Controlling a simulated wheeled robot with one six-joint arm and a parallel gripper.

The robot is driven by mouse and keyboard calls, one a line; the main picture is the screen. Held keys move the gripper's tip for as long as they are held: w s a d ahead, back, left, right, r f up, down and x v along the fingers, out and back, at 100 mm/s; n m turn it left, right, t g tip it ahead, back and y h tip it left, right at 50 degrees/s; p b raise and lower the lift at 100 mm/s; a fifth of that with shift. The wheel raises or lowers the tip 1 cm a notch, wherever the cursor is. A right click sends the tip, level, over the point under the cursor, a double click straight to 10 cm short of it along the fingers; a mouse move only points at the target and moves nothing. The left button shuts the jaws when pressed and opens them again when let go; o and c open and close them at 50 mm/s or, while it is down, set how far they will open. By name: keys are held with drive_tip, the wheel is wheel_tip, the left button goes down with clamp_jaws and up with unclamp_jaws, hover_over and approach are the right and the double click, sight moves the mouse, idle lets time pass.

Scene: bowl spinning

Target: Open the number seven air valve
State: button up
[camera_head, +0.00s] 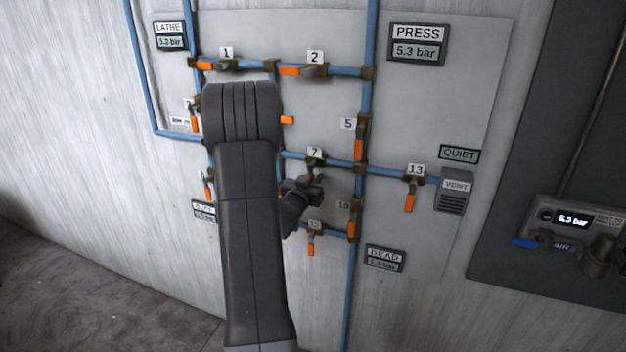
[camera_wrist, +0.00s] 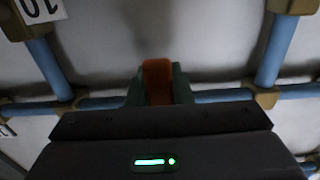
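The number 7 label (camera_head: 315,152) sits above its valve on a blue pipe in the middle of the panel. My gripper (camera_head: 312,188) is just below that label in the head view and hides the valve's handle there. In the wrist view, which shows the panel upside down, an orange handle (camera_wrist: 158,80) stands between the two dark green fingertips of my gripper (camera_wrist: 159,92). The fingers are close together, against both sides of the handle. The handle points across the pipe (camera_wrist: 218,96). The valve body behind is mostly hidden.
Valve 5 (camera_head: 358,150) and valve 13 (camera_head: 409,202) are to the right, valves 1 and 2 (camera_head: 290,71) above. The PRESS gauge (camera_head: 416,51) reads 5.3 bar; the DEAD gauge (camera_head: 385,264) is dim. A VENT box (camera_head: 454,190) is at right.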

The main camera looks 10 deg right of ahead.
clamp_jaws()
drive_tip(key=shift+f+b, duration=0.1)
drive_tip(key=shift+b, duration=0.3)
drive_tip(key=shift+w+a+m+b, duration=0.1)
drive_tip(key=shift+a+m+b, duration=0.05)
drive_tip(key=shift+m+b, duration=0.2)
drive_tip(key=m+b, duration=0.1)
drive_tip(key=b, duration=0.1)
drive_tip(key=a+m+b, duration=0.1)
drive_tip(key=m+b, duration=0.1)
drive_tip(key=w+m+b, duration=0.1)
drive_tip(key=b, duration=0.1)
drive_tip(key=shift+a+r+m, duration=0.2)
drive_tip(key=shift+a+m, duration=0.1)
drive_tip(key=shift+m, duration=0.05)
drive_tip(key=shift+w+a+r+m+b, duration=0.1)
drive_tip(key=shift+a+r+m+b, duration=0.1)
drive_tip(key=shift+m+b, duration=0.3)
drive_tip(key=shift+w+a+r+m+b, duration=0.1)
drive_tip(key=shift+r+m+b, duration=0.05)
drive_tip(key=shift+m+b, duration=0.35)
